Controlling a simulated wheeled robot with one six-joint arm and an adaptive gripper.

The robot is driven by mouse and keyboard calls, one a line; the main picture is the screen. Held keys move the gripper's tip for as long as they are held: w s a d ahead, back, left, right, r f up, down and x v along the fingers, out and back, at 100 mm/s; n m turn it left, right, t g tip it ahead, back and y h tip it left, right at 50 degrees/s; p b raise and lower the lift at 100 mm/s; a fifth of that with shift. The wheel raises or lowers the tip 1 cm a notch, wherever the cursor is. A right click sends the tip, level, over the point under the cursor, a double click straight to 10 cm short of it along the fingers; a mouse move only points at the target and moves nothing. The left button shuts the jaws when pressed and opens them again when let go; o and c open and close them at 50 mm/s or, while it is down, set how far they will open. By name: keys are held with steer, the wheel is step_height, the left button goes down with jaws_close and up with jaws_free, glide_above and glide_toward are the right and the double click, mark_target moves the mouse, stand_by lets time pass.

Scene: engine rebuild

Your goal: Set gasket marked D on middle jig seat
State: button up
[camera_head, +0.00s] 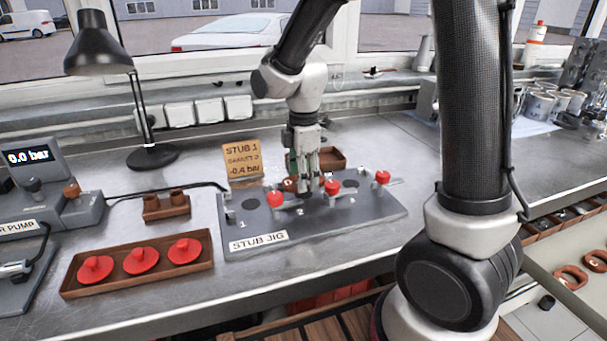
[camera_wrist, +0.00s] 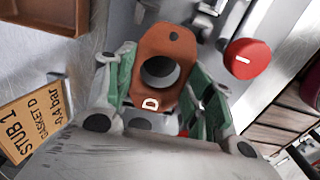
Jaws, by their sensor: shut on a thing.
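My gripper (camera_head: 309,188) is over the middle of the stub jig. In the wrist view its green-padded fingers (camera_wrist: 161,76) are shut on a brown oval gasket marked D (camera_wrist: 167,98). The gasket has a large central hole and a small dark hole near its far end. In the head view only a brown bit of it (camera_head: 290,184) shows beside the fingers. The grey stub jig (camera_head: 345,222) lies flat on the bench, with red knobs (camera_head: 275,199) along it. The middle seat is mostly hidden by my gripper; I cannot tell whether the gasket touches it.
A card (camera_head: 242,160) reading STUB 1, GASKET D stands behind the jig. A brown tray (camera_head: 332,157) lies behind my gripper. Another tray (camera_head: 77,291) with red parts is at front left, a small brown block (camera_head: 166,207) behind it. A lamp (camera_head: 152,156) stands further back.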

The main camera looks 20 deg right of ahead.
steer(key=shift+f, duration=1.35)
stand_by(1.4)
steer(key=o, duration=1.1)
steer(key=shift+r, duration=0.1)
step_height(320, 180, up, 7)
steer(key=shift+r, duration=0.2)
stand_by(0.6)
